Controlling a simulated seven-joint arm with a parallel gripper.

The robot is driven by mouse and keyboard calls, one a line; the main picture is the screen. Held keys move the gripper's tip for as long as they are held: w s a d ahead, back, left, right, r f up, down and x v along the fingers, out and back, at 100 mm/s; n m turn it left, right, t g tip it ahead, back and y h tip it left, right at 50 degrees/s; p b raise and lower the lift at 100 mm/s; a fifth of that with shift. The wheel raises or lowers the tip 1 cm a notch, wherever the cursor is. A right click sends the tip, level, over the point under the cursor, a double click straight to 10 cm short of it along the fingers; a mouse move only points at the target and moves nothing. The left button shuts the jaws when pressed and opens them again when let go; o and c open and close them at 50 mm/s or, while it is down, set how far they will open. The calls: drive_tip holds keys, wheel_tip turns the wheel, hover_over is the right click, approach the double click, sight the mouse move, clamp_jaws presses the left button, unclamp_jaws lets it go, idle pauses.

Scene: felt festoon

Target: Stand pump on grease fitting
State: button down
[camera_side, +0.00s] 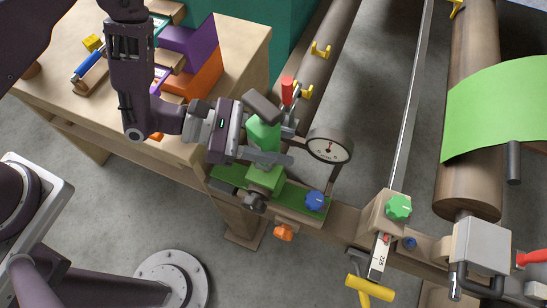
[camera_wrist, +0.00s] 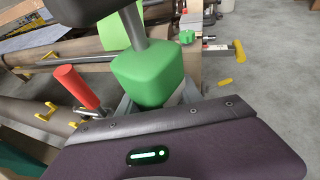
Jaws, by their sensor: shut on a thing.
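The pump (camera_side: 263,133) has a green body with a dark grey bar handle on top. It looks upright in the side view. My gripper (camera_side: 268,157) is shut around the green body from the left. In the wrist view the pump's green block (camera_wrist: 148,75) and grey shaft stand just beyond the gripper's edge. Below the fingers, a green block (camera_side: 265,179) sits above a green plate (camera_side: 290,196); I cannot tell whether it belongs to the pump. The grease fitting cannot be made out, and the pump's foot is hidden.
A wooden table (camera_side: 240,50) with coloured blocks lies behind left. Long rollers run at right.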

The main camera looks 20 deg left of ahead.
sight(263, 135)
wheel_tip(263, 135, down, 5)
drive_tip(key=shift+f, duration=0.1)
idle(0.3)
drive_tip(key=c, duration=0.8)
unclamp_jaws()
drive_tip(key=shift+f, duration=0.1)
drive_tip(key=shift+r, duration=0.2)
drive_tip(key=v, duration=0.3)
drive_tip(key=shift+a, duration=0.2)
wheel_tip(263, 135, up, 7)
drive_tip(key=shift+d, duration=0.2)
